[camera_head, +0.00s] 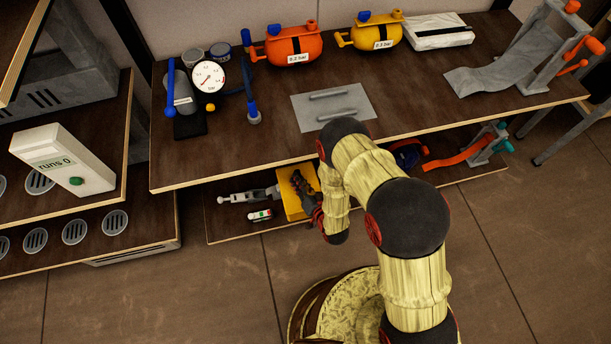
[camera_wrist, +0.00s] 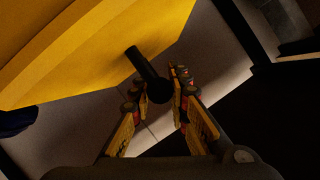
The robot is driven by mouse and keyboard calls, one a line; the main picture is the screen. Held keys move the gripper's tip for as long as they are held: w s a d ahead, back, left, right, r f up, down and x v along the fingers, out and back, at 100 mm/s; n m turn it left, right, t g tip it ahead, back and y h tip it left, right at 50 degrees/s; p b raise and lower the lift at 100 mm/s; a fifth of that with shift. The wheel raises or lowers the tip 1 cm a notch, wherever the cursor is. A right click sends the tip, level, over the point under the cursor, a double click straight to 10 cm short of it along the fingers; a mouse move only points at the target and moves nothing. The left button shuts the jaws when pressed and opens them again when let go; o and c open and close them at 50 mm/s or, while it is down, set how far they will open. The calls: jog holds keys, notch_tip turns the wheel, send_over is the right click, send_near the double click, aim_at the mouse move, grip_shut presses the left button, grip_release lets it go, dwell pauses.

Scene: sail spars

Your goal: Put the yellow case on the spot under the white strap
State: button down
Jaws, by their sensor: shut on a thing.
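The yellow case (camera_head: 287,199) is at the lower shelf, partly hidden behind my arm and gripper. In the wrist view the case (camera_wrist: 95,45) fills the upper left as a large tilted yellow slab with a black stem and round knob (camera_wrist: 158,90). My gripper (camera_wrist: 163,93) has its fingers closed around that knob. In the head view my gripper (camera_head: 308,195) is dark and small against the case. Whether the case touches the shelf cannot be told. A pale grey-white strap (camera_head: 487,78) hangs from a grey stand with orange handles at the right of the upper table.
The upper table (camera_head: 230,150) holds an orange tank (camera_head: 290,47), a yellow tank (camera_head: 375,36), a gauge (camera_head: 208,77) and a grey plate (camera_head: 333,106). The lower shelf has a grey tool (camera_head: 248,196), a small white box (camera_head: 260,215) and an orange strap (camera_head: 460,157). The table's front edge overhangs the shelf.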

aim_at(301, 169)
jog(key=w+f+b, duration=0.1)
jog(key=w, duration=0.1)
jog(key=w+f+b, duration=0.1)
jog(key=w, duration=0.2)
jog(key=w+f+b, duration=0.1)
jog(key=w, duration=0.1)
jog(key=shift+w+f, duration=0.25)
jog(key=shift+w, duration=0.15)
jog(key=w+f+b, duration=0.4)
jog(key=w+f, duration=0.2)
jog(key=f, duration=0.3)
jog(key=shift+b, duration=0.35)
jog(key=shift+s, duration=0.1)
jog(key=c, duration=2.2)
grip_release()
jog(key=shift+s+f, duration=0.1)
jog(key=shift+f, duration=0.15)
jog(key=o, duration=0.5)
